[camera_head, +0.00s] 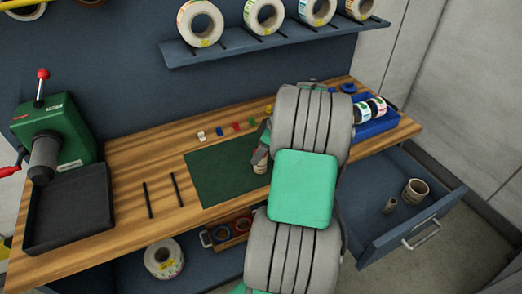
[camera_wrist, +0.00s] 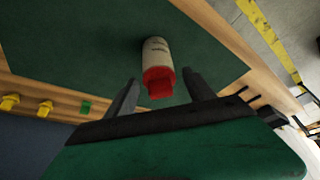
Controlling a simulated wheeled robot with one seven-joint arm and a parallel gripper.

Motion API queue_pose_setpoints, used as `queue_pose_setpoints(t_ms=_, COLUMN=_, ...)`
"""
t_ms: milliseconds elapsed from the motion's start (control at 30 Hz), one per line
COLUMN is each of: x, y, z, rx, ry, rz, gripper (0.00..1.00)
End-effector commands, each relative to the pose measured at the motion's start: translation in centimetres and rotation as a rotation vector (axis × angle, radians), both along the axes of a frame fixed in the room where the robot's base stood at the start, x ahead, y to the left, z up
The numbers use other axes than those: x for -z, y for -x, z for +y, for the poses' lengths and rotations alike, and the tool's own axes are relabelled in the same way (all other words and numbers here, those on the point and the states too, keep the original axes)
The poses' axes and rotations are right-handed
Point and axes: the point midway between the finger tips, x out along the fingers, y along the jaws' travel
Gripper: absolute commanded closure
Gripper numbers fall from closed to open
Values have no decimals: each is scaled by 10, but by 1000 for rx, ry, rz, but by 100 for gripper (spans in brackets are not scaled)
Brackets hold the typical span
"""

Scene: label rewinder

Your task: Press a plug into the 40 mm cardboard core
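A pale cardboard core (camera_wrist: 156,48) with small print is on the green mat (camera_wrist: 95,40). A red plug (camera_wrist: 160,82) with a square knob is at its near end; I cannot tell how deep it sits. My gripper (camera_wrist: 161,93) is open, with one dark finger on each side of the plugged end and visible gaps. In the head view my gripper (camera_head: 262,152) is over the right part of the mat, largely behind my arm. The core's pale side (camera_head: 261,168) shows just below it. Several small coloured plugs (camera_head: 219,131) stand behind the mat.
A blue bin (camera_head: 377,127) with label rolls is at the bench's right end. The open right drawer (camera_head: 440,205) holds a wide core (camera_head: 415,191) and a narrow one (camera_head: 391,205). A black tray (camera_head: 68,208) and green press (camera_head: 62,130) are at left.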

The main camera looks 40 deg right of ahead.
Motion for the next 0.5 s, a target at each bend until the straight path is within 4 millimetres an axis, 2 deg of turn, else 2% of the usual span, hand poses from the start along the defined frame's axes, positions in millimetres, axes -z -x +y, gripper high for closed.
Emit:
queue_pose_setpoints(t_ms=333, x=-5, y=1, z=-1, rx=0, ry=2, rz=-2, gripper=33)
queue_pose_setpoints(t_ms=500, x=-31, y=10, z=-8, rx=0, ry=5, rz=-4, gripper=33)
